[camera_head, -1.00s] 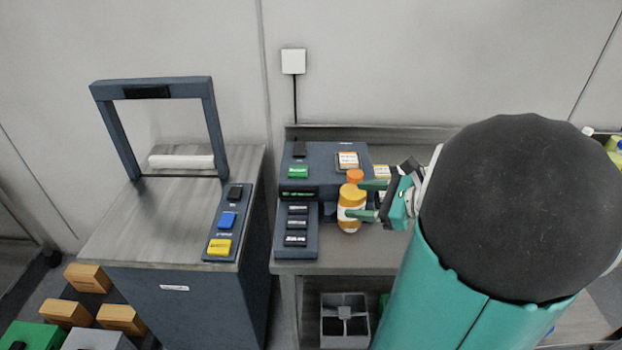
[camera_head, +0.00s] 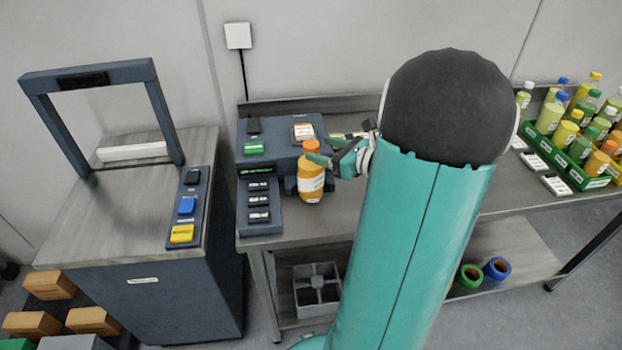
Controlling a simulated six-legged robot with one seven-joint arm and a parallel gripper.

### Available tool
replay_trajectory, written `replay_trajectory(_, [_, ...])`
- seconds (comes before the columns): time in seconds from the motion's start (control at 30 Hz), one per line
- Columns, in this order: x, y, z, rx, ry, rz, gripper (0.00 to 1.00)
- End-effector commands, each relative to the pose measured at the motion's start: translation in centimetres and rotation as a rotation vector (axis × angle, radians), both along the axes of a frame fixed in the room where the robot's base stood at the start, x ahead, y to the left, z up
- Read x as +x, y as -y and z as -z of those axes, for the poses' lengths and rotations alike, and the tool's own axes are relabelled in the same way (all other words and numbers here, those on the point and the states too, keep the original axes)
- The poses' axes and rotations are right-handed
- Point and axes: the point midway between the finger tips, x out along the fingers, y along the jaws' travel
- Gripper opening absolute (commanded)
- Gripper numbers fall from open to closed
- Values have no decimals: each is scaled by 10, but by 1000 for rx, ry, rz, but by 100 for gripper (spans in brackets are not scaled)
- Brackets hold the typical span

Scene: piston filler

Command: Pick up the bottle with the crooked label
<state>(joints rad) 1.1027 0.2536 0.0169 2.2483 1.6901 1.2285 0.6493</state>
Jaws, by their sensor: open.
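An orange bottle (camera_head: 311,184) with an orange cap and a white label stands upright at the front of the dark filler machine (camera_head: 275,151) on the bench. The label band looks slanted. My gripper (camera_head: 322,162) is open at the bottle's right side, with a green finger near its neck. I cannot tell whether the fingers touch the bottle. My arm hides part of the bench behind and to the right of it.
Several bottles stand in green crates (camera_head: 566,171) at the right end of the bench (camera_head: 500,206). A sealing machine (camera_head: 140,215) with a raised frame stands at the left. A grey divided bin (camera_head: 317,288) and two tape rolls sit on the lower shelf.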

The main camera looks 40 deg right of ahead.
Motion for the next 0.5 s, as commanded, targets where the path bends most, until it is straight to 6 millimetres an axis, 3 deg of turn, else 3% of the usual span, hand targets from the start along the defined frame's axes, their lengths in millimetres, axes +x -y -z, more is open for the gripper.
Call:
replay_trajectory(0.23, [36, -8, 7, 2, 0, -4, 62])
replay_trajectory(0.5, [43, -9, 7, -1, 0, -1, 62])
